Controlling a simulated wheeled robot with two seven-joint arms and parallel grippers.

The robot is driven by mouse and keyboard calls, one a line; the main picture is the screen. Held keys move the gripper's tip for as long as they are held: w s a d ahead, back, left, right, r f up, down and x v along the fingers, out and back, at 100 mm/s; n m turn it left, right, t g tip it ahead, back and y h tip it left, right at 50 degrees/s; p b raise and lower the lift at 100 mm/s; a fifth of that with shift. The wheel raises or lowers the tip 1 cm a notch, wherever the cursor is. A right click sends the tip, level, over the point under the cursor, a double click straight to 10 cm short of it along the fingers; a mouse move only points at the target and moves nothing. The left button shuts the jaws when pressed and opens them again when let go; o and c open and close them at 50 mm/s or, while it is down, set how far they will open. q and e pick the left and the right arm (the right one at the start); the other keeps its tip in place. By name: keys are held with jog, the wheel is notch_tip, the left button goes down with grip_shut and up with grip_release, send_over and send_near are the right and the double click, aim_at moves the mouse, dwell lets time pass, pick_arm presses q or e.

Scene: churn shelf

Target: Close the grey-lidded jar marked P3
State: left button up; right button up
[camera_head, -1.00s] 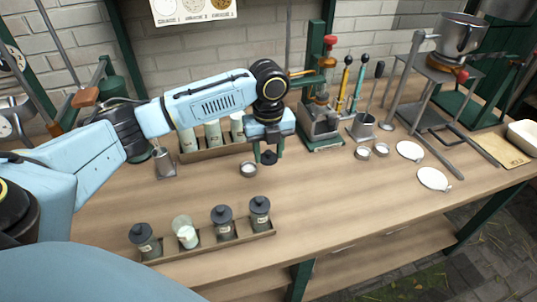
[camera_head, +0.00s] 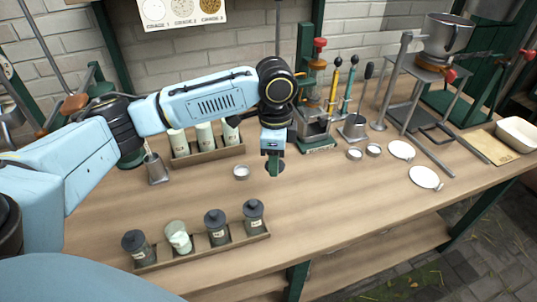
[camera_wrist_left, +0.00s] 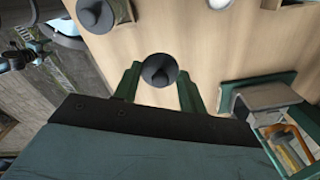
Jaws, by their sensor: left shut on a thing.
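My left gripper (camera_head: 274,168) is shut on a dark grey lid (camera_wrist_left: 158,70). The lid's round top and knob show between the green fingers in the left wrist view. The gripper holds it above the middle of the table, behind and to the right of the front jar tray (camera_head: 205,250). In that tray a pale jar (camera_head: 178,237) stands upright without a lid, second from left, apart from the gripper. The other jars there (camera_head: 135,245), (camera_head: 215,228), (camera_head: 253,217) wear dark grey lids. Their labels are too small to read. My right gripper is out of view.
Behind are a tray of pale containers (camera_head: 205,150), a metal beaker (camera_head: 155,170) and a green press (camera_head: 318,140). White discs (camera_head: 424,177) lie to the right. The front middle of the table is clear.

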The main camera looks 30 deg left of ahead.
pick_arm(q)
jog(key=n, duration=0.1)
jog(key=d+n, duration=0.1)
jog(key=s+n, duration=0.1)
jog(key=n, duration=0.1)
jog(key=shift+d+r, duration=0.2)
jog(key=shift+r, duration=0.2)
jog(key=n, duration=0.3)
jog(key=s+d+r+n, duration=0.1)
jog(key=n, duration=0.2)
jog(key=s+d+n, duration=0.1)
jog(key=n, duration=0.2)
jog(key=shift+s+d+r, duration=0.15)
jog(key=shift+d+r, duration=0.1)
